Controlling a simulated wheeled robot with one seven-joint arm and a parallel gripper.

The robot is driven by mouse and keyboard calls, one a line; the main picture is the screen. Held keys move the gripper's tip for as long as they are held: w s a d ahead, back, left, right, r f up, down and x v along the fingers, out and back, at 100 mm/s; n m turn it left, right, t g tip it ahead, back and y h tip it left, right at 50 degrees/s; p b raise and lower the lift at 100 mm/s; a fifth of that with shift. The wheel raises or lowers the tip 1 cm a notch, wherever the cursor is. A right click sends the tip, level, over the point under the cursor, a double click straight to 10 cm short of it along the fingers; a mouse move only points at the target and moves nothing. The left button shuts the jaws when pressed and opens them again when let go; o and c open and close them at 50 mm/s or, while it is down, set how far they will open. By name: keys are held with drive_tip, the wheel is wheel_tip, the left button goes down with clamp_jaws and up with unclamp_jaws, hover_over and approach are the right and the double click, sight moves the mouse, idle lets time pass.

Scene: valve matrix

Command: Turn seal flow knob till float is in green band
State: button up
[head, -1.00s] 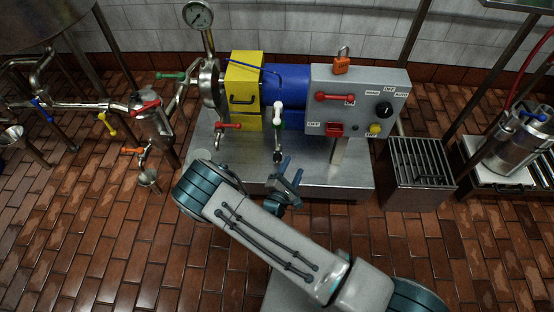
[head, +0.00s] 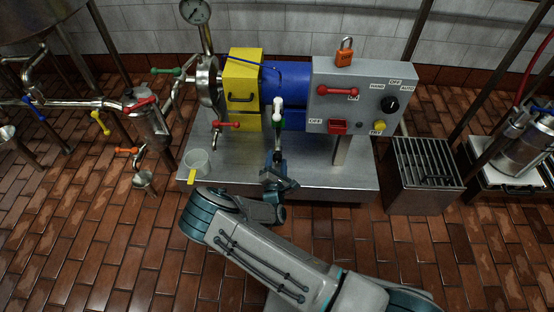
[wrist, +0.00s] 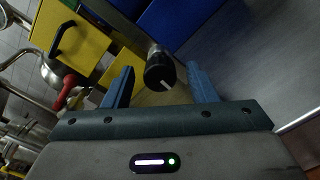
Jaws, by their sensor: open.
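In the head view my gripper (head: 275,162) is open just below the slim flow meter (head: 277,113), which has a white upper part and a green patch. The float and band are too small to read, and the knob is hard to make out in the head view.
A grey control box (head: 360,100) with a red lever and orange padlock stands to the right. A yellow housing (head: 241,88) and a red-handled valve (head: 228,124) are to the left. A clear cup (head: 196,160) stands at the steel base's left edge. A grated box (head: 428,165) is at right.

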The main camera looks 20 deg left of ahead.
drive_tip(key=shift+b+x, duration=0.35)
drive_tip(key=shift+x, duration=1.05)
drive_tip(key=c, duration=1)
drive_tip(key=shift+r+p, duration=0.1)
drive_tip(key=shift+p, duration=0.2)
